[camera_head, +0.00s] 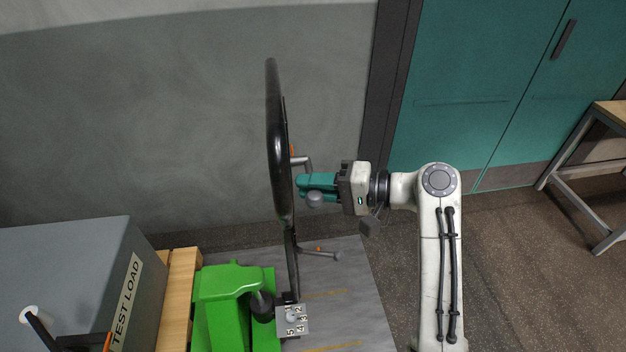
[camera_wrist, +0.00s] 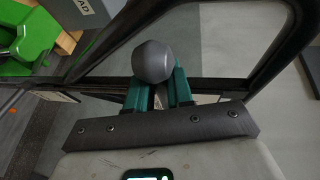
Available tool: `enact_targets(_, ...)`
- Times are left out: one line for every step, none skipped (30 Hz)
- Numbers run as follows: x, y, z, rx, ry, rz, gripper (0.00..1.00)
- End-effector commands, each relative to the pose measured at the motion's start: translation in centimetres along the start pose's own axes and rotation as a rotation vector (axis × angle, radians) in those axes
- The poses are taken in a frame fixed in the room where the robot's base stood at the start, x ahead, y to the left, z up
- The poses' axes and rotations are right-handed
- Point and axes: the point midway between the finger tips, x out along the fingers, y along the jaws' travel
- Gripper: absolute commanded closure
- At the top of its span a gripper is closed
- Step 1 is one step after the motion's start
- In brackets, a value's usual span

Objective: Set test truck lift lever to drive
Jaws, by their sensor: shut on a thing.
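My gripper (camera_head: 317,184) has teal fingers and is at the right side of the tall black loop-shaped handle (camera_head: 277,140). A grey round knob (camera_wrist: 152,60) sits between the fingertips in the wrist view, and the fingers are shut on it. The knob also shows in the head view (camera_head: 315,200), just under the fingers. The rod behind the knob is mostly hidden, so I cannot tell the lever's setting. The green truck body (camera_head: 213,300) is below the handle, with a numbered plate (camera_head: 293,320) beside it.
A grey box marked TEST LOAD (camera_head: 65,280) stands on a wooden pallet (camera_head: 180,295) at the left. A thin grey rod (camera_head: 318,254) sticks out low on the handle post.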

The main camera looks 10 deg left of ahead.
Motion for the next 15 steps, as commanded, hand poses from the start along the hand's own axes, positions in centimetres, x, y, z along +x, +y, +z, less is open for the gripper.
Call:
enact_targets(0.06,0.2,0.11,0.002,-0.003,0.002,1.0)
enact_targets(0.06,0.2,0.11,0.002,-0.003,0.002,1.0)
enact_targets(0.06,0.19,0.1,0.002,-0.003,0.001,1.0)
enact_targets(0.06,0.19,0.1,0.001,-0.003,0.001,1.0)
enact_targets(0.06,0.19,0.1,0.001,-0.003,0.001,1.0)
enact_targets(0.06,0.19,0.09,0.001,-0.002,0.001,1.0)
enact_targets(0.06,0.18,0.09,0.001,-0.002,0.001,0.77)
enact_targets(0.05,0.18,0.08,0.001,-0.002,0.001,0.74)
enact_targets(0.05,0.17,0.07,0.001,-0.002,0.001,0.7)
enact_targets(0.05,0.15,0.07,0.001,-0.001,0.0,0.68)
enact_targets(0.05,0.14,0.06,0.001,-0.001,0.0,0.65)
enact_targets(0.04,0.12,0.05,0.0,-0.001,0.0,0.61)
enact_targets(0.04,0.1,0.04,0.0,-0.001,0.0,0.58)
enact_targets(0.03,0.09,0.03,0.0,0.0,0.0,0.55)
enact_targets(0.03,0.07,0.02,0.0,0.0,-0.001,0.55)
